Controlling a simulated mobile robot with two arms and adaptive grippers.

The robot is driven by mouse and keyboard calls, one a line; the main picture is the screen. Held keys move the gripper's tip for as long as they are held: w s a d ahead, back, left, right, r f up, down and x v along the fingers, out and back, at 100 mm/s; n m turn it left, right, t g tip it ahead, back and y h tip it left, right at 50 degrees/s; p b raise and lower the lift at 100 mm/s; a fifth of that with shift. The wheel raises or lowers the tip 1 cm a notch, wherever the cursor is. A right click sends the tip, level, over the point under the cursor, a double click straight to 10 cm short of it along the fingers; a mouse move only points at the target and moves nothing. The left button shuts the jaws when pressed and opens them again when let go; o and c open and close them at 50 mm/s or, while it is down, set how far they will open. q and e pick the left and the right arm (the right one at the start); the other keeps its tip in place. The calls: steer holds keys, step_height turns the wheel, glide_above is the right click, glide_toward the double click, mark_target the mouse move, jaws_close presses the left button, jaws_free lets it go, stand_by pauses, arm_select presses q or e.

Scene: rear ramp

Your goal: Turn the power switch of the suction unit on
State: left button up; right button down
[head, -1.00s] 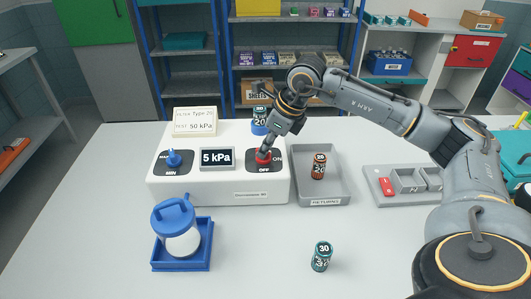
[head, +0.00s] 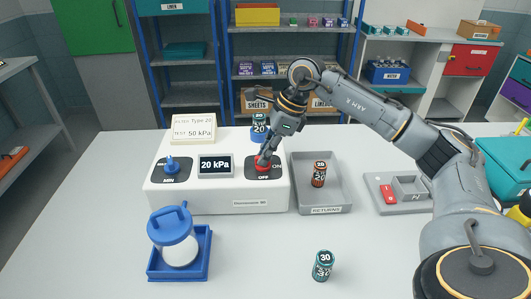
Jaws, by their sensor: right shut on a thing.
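The suction unit (head: 220,201) is a white box on the table, left of centre. Its display (head: 215,165) reads 20 kPa. The red power switch (head: 264,163) sits on a dark plate at the unit's right, marked ON at its right and OFF below. My right gripper (head: 265,157) points down from above and is shut on the red switch, hiding part of it. A blue knob (head: 171,164) marked MIN stands at the unit's left. My left gripper is not in view.
A blue-lidded jar (head: 173,238) stands in a blue holder in front of the unit. A grey RETURNS tray (head: 327,196) holds a brown canister (head: 319,174). A teal canister (head: 322,265) marked 30 stands at the front. A card (head: 193,128) reading 50 kPa stands behind the unit.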

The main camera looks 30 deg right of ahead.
steer(key=shift+r, duration=0.1)
steer(key=c, duration=1.4)
jaws_free()
steer(key=shift+o, duration=0.2)
steer(key=v, duration=1.2)
